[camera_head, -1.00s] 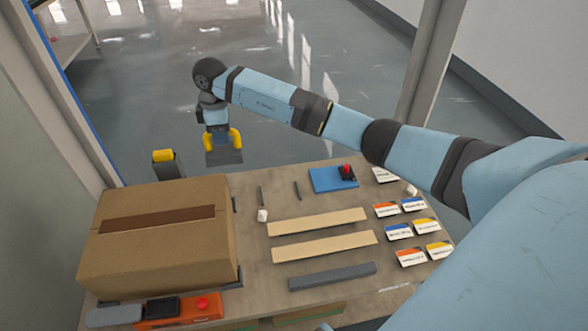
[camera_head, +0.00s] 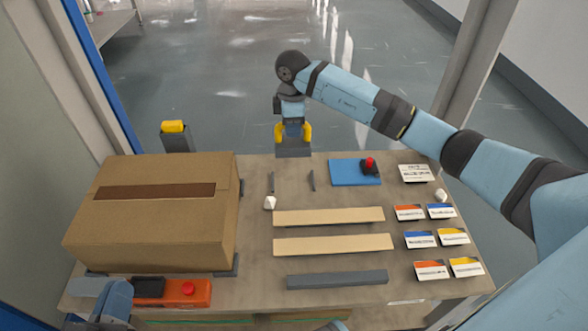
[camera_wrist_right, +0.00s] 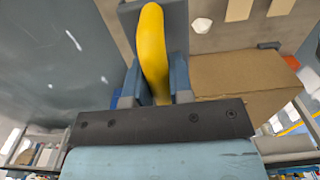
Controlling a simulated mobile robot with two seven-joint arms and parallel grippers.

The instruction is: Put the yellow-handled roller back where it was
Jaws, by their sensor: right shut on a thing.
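My right gripper (camera_head: 293,122) is shut on the yellow handle of the roller (camera_head: 292,148), pointing down at the table's back edge. The roller has a dark grey body below the handle. In the right wrist view the yellow handle (camera_wrist_right: 152,50) sits between the fingers, with the grey body beyond it. I cannot tell whether the body touches the table. My left gripper (camera_head: 112,305) is at the lower left corner, partly cut off; its fingers are not clear.
A large cardboard box (camera_head: 150,225) fills the table's left side. Behind it stands a grey post with a yellow top (camera_head: 173,127). A blue pad (camera_head: 350,173) with a red-topped device, two thin dark strips, pale boards (camera_head: 330,216), a grey bar and several labelled cards lie to the right.

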